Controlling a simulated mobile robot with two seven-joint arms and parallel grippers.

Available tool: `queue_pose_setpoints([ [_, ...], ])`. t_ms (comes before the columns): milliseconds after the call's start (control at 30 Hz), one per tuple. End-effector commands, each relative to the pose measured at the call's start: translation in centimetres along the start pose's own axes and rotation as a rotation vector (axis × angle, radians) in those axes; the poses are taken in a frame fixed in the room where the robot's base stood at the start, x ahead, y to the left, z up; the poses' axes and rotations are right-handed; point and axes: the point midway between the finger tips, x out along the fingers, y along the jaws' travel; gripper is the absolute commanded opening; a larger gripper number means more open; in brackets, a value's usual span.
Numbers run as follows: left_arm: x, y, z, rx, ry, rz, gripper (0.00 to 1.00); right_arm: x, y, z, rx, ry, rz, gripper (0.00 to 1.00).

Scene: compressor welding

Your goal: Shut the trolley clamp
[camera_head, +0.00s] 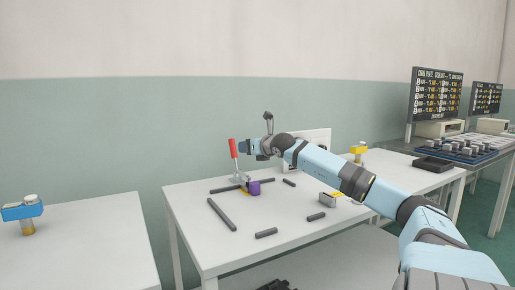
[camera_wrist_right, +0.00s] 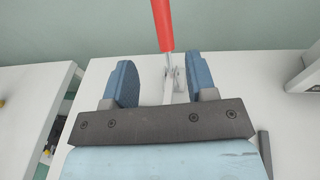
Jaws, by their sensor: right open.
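The trolley clamp has a red handle (camera_head: 233,148) that stands upright, tilted slightly, above its metal base on the white table. I cannot tell whether a finger touches the handle. My left gripper is not in view.
Dark bars (camera_head: 221,214) lie around the clamp on the white table (camera_head: 200,250). A small grey block (camera_head: 327,200) lies to the right. A white panel (camera_head: 315,139) stands behind my arm. A separate table (camera_head: 90,240) on the left holds a blue-and-gold part (camera_head: 22,210).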

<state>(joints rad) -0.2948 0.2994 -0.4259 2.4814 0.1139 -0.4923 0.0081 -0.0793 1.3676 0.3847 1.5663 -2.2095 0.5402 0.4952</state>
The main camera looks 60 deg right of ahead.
Motion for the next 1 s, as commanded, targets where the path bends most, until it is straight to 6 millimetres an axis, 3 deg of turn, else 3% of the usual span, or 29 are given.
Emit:
queue_pose_setpoints([
  [400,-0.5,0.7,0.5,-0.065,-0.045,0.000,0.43,-3.5,-0.3,0.0,-0.001,0.001,-0.005,0.52],
  [1000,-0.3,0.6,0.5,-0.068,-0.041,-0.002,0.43,-3.7,-0.3,0.0,-0.002,0.000,-0.005,0.52],
])
